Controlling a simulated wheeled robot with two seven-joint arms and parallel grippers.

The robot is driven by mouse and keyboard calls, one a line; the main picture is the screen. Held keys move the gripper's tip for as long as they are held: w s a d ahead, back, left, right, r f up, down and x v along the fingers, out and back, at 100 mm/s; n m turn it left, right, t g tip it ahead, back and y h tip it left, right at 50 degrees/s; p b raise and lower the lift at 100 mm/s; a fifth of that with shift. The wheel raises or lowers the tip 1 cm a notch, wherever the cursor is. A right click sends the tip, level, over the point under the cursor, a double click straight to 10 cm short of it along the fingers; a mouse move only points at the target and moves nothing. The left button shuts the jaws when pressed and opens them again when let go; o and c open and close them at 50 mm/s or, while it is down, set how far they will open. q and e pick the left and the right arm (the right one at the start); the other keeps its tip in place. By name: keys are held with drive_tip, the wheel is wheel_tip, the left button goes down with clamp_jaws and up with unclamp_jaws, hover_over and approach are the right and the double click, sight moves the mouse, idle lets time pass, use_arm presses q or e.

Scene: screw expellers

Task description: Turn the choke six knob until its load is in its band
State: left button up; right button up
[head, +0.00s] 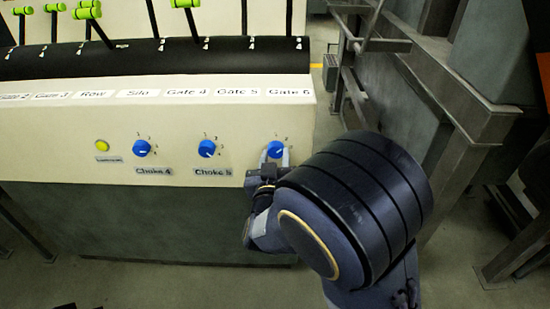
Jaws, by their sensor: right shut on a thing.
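A blue knob (275,148) sits at the right end of the cream panel, to the right of the Choke 5 knob (207,148). Its own label is hidden behind my right gripper. My right gripper (276,160) reaches it from below and is shut on it. The knob's white pointer mark and scale are partly visible, with the pointer tilted up and right. No load reading or band shows in this view. My left gripper is not in view.
The Choke 4 knob (141,148) and a yellow button (102,145) are further left on the panel (60,165). Green-handled levers (88,11) rise from the black top (170,57). Grey metal framework (440,85) stands to the right.

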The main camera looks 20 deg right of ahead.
drive_tip(key=m+b, duration=0.1)
drive_tip(key=m, duration=0.3)
drive_tip(key=shift+m+b, duration=0.3)
drive_tip(key=shift+b, duration=0.05)
drive_tip(key=shift+m+g+y+b, duration=0.3)
drive_tip(key=shift+m+b, duration=0.65)
drive_tip(key=shift+m, duration=0.95)
drive_tip(key=o, duration=1)
drive_tip(key=shift+r, duration=0.1)
